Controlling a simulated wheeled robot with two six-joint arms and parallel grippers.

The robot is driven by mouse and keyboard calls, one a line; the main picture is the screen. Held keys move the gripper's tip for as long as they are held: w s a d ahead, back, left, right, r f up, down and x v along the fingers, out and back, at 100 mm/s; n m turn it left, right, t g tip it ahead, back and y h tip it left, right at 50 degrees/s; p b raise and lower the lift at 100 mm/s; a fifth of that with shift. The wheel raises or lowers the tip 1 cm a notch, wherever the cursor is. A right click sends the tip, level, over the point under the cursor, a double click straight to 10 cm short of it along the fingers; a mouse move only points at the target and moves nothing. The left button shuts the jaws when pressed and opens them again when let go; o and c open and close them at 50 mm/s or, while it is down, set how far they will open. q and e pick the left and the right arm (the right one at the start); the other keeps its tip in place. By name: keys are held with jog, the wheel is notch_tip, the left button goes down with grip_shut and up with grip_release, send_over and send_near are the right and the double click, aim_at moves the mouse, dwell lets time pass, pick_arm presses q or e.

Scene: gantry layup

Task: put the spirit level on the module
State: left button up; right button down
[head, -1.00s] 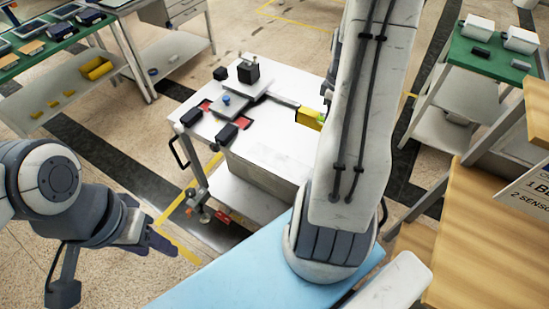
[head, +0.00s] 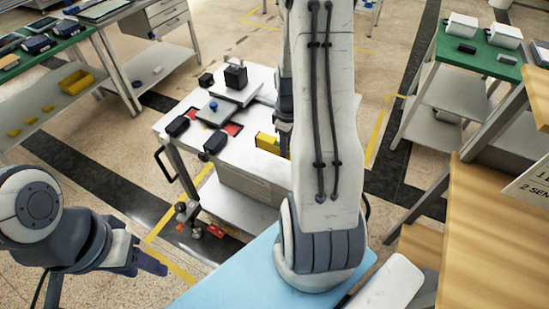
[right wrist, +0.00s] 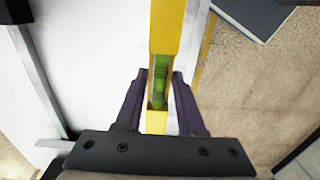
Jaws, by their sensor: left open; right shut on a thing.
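The spirit level (head: 267,143) is a yellow bar with a green vial, partly hidden behind my right arm in the head view. In the right wrist view, the spirit level (right wrist: 168,25) runs between the two dark fingers of my right gripper (right wrist: 158,100), which is shut on it. It shows over the white cart top; its height above that is unclear. A pale grey plate unit (head: 218,108) with a blue knob, probably the module, lies on the cart, left of the level. My left gripper (head: 150,263) is open and empty, low at the left.
The white cart (head: 245,165) also carries black blocks (head: 215,143), red patches and a black upright block (head: 236,76). A green-topped bench (head: 480,62) with white bins stands at the right. A wooden shelf unit (head: 490,220) is near right. Open floor lies left of the cart.

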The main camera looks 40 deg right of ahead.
jog(key=w+a+f, duration=0.1)
jog(key=a+f, duration=0.1)
jog(key=shift+w+a, duration=0.4)
jog(key=shift+f+p, duration=0.4)
jog(key=shift+f, duration=1.6)
jog(key=c, duration=0.5)
grip_release()
jog(key=shift+f, duration=0.15)
